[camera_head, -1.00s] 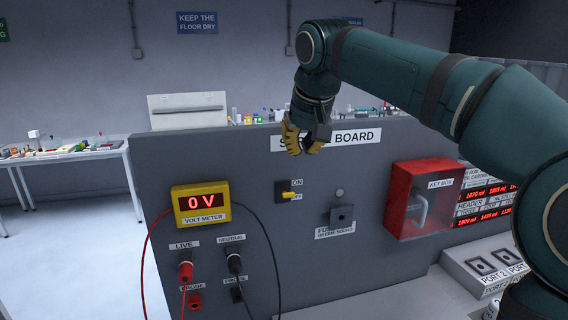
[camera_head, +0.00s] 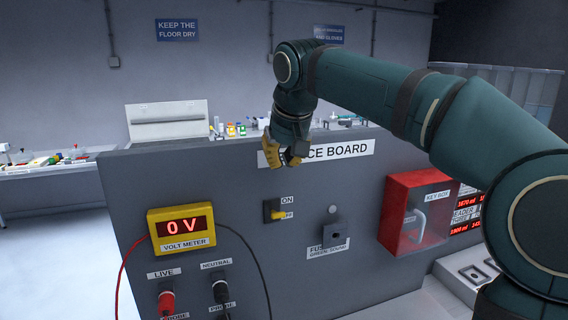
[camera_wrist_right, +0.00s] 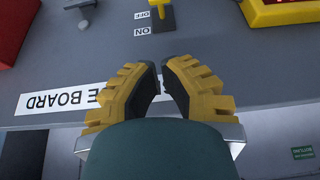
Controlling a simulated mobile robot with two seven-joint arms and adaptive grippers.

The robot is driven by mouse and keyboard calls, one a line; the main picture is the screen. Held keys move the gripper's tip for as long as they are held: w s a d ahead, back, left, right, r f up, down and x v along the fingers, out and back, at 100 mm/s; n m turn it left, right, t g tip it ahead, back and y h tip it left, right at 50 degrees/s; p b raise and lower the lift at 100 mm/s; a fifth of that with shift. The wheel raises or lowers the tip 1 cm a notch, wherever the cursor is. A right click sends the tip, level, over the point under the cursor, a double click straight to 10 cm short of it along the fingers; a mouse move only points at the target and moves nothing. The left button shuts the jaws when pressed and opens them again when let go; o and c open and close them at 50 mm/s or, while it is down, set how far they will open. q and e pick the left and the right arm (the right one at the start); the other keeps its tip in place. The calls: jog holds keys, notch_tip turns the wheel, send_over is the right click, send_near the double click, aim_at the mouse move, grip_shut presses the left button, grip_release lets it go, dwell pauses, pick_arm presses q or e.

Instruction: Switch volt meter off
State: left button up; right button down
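The yellow volt meter (camera_head: 182,229) is on the grey service board and reads "0 V" in red. To its right is a switch (camera_head: 274,211) with a yellow lever and ON and OFF labels. The lever points to the lower, OFF side. In the right wrist view the switch (camera_wrist_right: 160,14) is at the top, upside down, with a corner of the volt meter (camera_wrist_right: 285,10). My right gripper (camera_head: 287,158) is above the switch, in front of the board's title label. In the wrist view its yellow fingertips (camera_wrist_right: 164,66) nearly meet, with nothing between them. My left gripper is out of view.
Red and black plugs (camera_head: 166,301) with cables hang below the meter. A fuse holder (camera_head: 334,232) and a red key box (camera_head: 418,212) are right of the switch. Benches with small items stand behind the board. The board face around the switch is clear.

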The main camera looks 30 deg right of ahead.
aim_at(279, 181)
jog(key=x, duration=0.7)
jog(key=shift+s+f+b, duration=0.15)
jog(key=shift+f+b, duration=0.1)
jog(key=shift+f, duration=0.35)
jog(key=shift+s+f+b, duration=0.15)
jog(key=shift+f+b, duration=0.05)
jog(key=shift+f, duration=0.4)
jog(key=shift+s+a+f, duration=0.1)
jog(key=shift+s+f, duration=0.2)
jog(key=shift+f, duration=0.5)
